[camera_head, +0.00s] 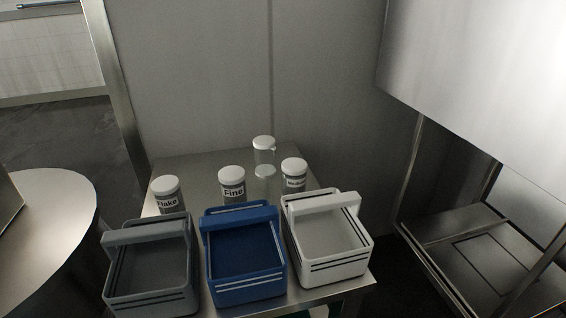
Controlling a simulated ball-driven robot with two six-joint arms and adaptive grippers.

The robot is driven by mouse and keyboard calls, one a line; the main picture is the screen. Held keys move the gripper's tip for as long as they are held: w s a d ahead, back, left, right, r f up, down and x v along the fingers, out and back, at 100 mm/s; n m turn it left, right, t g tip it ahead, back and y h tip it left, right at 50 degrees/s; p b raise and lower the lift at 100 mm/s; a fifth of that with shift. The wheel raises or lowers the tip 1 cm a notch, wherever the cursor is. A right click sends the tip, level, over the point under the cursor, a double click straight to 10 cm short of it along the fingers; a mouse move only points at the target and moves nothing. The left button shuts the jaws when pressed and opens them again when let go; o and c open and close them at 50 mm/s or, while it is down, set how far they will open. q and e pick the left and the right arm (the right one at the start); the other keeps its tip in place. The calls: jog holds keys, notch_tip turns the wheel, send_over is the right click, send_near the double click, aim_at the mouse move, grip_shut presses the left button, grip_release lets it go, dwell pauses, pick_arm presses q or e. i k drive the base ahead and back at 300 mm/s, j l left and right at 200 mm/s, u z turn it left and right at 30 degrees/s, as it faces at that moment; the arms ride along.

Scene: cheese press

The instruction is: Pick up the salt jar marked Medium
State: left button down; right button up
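Three white-lidded jars with grey bands stand in a row on a metal table (200,160). The left jar (167,193) reads "Flake" and the middle jar (232,184) reads "Fine". The right jar (294,176) has a label with longer, smaller text that I cannot read clearly, so I cannot confirm that it says Medium. A clear jar (264,157) with a white lid stands behind, between the middle and right jars, and shows no readable label. Neither of my grippers is in view.
A grey basket (150,302), a blue basket (248,291) and a white basket (338,267) with raised handles stand along the table's front, before the jars. A round metal table (50,230) is at left. A large metal cabinet (480,70) overhangs at right.

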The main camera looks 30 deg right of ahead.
aim_at(294, 170)
jog(key=z, duration=1.1)
jog(key=l+u, duration=0.95)
jog(key=u, duration=0.2)
jog(key=k+l+u, duration=0.2)
jog(key=u, duration=0.15)
jog(key=l, duration=0.1)
